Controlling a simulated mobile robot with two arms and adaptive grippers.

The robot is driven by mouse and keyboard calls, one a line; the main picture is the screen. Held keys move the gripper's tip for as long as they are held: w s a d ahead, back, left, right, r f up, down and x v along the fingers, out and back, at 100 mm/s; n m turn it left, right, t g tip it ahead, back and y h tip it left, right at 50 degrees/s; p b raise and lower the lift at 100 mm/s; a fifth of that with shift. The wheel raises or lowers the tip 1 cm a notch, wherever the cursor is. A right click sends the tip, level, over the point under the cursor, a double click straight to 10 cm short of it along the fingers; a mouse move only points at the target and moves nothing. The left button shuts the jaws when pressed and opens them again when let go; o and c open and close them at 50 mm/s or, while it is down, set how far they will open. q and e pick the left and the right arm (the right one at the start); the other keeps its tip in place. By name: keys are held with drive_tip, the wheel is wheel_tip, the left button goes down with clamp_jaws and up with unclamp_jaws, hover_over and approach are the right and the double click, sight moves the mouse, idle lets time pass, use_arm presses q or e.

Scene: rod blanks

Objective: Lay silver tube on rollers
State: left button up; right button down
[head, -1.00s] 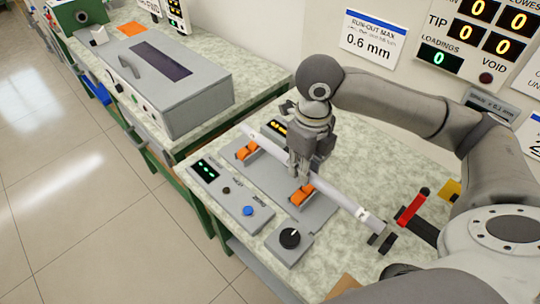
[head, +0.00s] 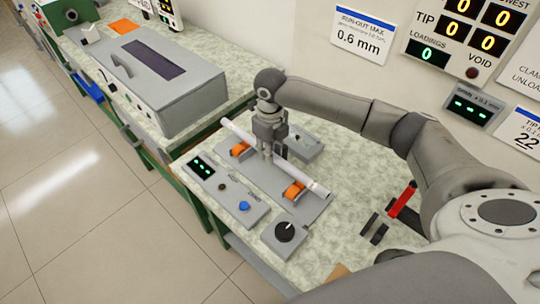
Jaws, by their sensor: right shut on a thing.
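The silver tube (head: 300,176) runs diagonally over the grey roller fixture, from upper left to lower right. My right gripper (head: 267,153) points down and is shut on the tube near its middle. Two orange rollers, the far one (head: 239,149) and the near one (head: 294,190), sit on the fixture's grey base plate (head: 262,178). The tube passes over or just behind both rollers; I cannot tell whether it touches them. My left gripper is not in view.
A control box (head: 215,180) with a green display and a dial box (head: 284,236) stand in front of the fixture. A red-handled clamp (head: 403,200) and dark blocks (head: 374,228) lie to the right. A large grey cabinet (head: 150,80) stands at the left.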

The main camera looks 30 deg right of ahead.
wheel_tip(320, 180, down, 2)
drive_tip(key=shift+f+p, duration=0.2)
drive_tip(key=shift+p, duration=0.3)
drive_tip(key=shift+f, duration=0.3)
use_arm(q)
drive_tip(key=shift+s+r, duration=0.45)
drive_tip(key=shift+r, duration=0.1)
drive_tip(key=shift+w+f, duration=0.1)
use_arm(e)
drive_tip(key=shift+f, duration=0.2)
drive_tip(key=c, duration=1.3)
unclamp_jaws()
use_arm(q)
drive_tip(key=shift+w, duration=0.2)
use_arm(e)
drive_tip(key=shift+r, duration=0.1)
use_arm(q)
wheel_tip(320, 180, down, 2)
drive_tip(key=shift+b, duration=1.1)
use_arm(e)
wheel_tip(320, 180, up, 12)
drive_tip(key=shift+r, duration=0.1)
